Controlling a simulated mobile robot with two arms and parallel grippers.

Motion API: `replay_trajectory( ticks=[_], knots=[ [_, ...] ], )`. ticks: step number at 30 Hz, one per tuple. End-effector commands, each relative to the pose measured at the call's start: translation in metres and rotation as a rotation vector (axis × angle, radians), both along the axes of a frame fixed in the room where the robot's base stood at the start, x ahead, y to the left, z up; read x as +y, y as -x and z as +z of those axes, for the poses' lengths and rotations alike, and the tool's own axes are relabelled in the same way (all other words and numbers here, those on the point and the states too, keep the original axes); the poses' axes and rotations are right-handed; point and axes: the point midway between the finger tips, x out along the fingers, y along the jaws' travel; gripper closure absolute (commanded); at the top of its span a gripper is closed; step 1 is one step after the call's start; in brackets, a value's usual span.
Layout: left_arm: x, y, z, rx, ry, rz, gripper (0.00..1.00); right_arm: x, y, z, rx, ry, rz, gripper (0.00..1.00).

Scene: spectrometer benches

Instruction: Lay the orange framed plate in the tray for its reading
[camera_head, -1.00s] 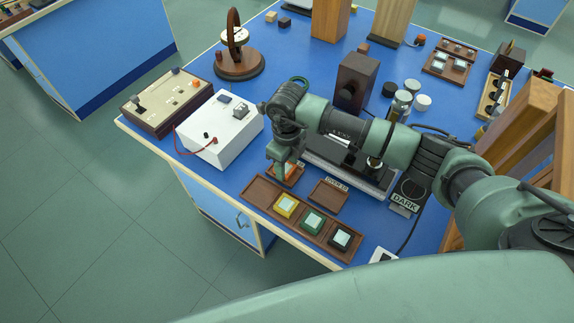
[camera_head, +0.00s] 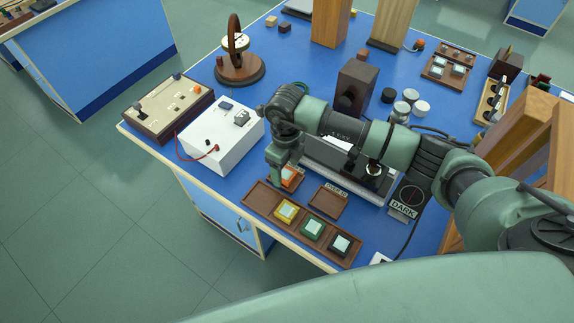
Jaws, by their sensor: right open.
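The orange framed plate (camera_head: 291,173) lies in a small brown tray (camera_head: 299,184) near the bench's front edge, partly hidden by my right gripper. My right gripper (camera_head: 277,177) is open and points down at the left side of that plate; whether it touches the plate I cannot tell. A second small brown tray (camera_head: 328,203), with a label at its back edge, is empty. The long brown rack (camera_head: 264,198) in front holds yellow (camera_head: 287,210), green (camera_head: 312,229) and black (camera_head: 341,244) framed plates; its leftmost place is empty. My left gripper is not in view.
A white box (camera_head: 222,132) with a red cable stands left of my gripper. A dark instrument (camera_head: 355,90) and a long device (camera_head: 350,172) stand behind, partly under my forearm. A DARK sign (camera_head: 404,209) is at the right. Blue bench top is bare left of the rack.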

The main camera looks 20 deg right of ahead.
Motion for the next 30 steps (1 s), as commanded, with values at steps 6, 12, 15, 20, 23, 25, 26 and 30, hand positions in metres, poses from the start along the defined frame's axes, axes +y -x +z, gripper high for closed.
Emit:
replay_trajectory(
  ticks=[6,12,15,20,23,25,26,30],
  knots=[
    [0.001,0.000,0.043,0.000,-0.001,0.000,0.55,-0.002,-0.003,0.064,-0.007,0.002,-0.001,0.34],
    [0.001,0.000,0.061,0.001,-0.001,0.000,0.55,-0.002,-0.003,0.096,-0.006,0.003,-0.001,0.34],
    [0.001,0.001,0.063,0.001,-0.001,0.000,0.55,-0.002,-0.003,0.101,-0.006,0.003,-0.002,0.34],
    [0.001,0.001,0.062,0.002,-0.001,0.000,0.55,-0.002,-0.003,0.100,-0.007,0.003,-0.002,0.34],
    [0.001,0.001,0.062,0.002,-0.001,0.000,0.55,-0.002,-0.003,0.100,-0.007,0.003,-0.003,0.34],
    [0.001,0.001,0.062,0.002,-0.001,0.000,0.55,-0.002,-0.003,0.100,-0.007,0.003,-0.003,0.34],
    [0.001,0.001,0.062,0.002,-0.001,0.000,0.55,-0.002,-0.003,0.101,-0.007,0.003,-0.003,0.34],
    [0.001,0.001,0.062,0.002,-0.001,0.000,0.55,-0.002,-0.003,0.101,-0.007,0.003,-0.003,0.34]
  ],
)
